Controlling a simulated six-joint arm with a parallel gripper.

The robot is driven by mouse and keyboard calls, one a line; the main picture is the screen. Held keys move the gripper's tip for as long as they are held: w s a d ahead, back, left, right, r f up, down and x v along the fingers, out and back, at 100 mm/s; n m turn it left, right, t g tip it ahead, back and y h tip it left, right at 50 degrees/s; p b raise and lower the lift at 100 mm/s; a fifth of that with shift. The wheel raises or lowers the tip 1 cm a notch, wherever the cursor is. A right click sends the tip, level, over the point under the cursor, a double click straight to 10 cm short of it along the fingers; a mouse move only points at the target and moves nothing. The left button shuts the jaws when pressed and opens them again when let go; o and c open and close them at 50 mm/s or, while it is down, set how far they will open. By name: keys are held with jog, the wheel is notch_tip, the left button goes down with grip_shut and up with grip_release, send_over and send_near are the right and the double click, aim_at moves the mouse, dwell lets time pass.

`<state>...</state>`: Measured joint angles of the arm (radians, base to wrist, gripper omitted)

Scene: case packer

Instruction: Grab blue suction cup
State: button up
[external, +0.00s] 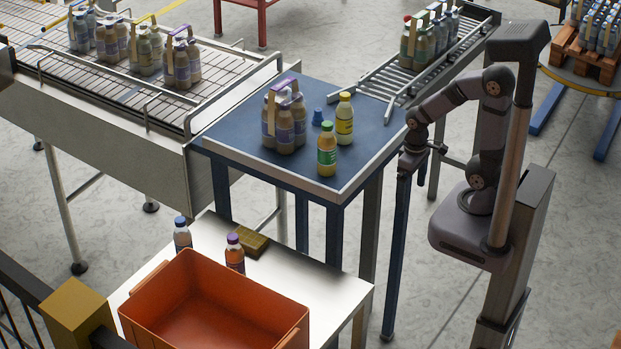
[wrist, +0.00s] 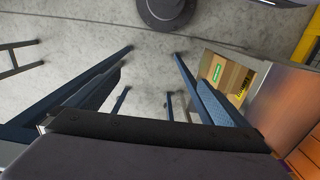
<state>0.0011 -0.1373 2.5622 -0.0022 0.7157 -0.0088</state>
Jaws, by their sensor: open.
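The blue suction cup (external: 317,117) is a small blue piece on the blue-topped table (external: 225,134). It stands between the bottle pack and the yellow bottle. My gripper (external: 404,168) hangs just off the table's right edge, to the right of the cup and apart from it. It is open, and nothing shows held in it. Its fingers are small and hard to make out in the external view. The wrist view shows mainly floor and blue legs; I cannot make out the cup there.
A yellow bottle (external: 344,119) and a green-capped bottle (external: 326,156) stand close to the cup. A bottle pack (external: 284,124) is left of it. A roller conveyor (external: 398,82) meets the table behind. An orange crate (external: 163,291) stands on the lower white table (external: 340,292).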

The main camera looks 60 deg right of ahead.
jog(key=shift+c, duration=0.6)
jog(key=c, duration=1.4)
jog(key=shift+r, duration=0.15)
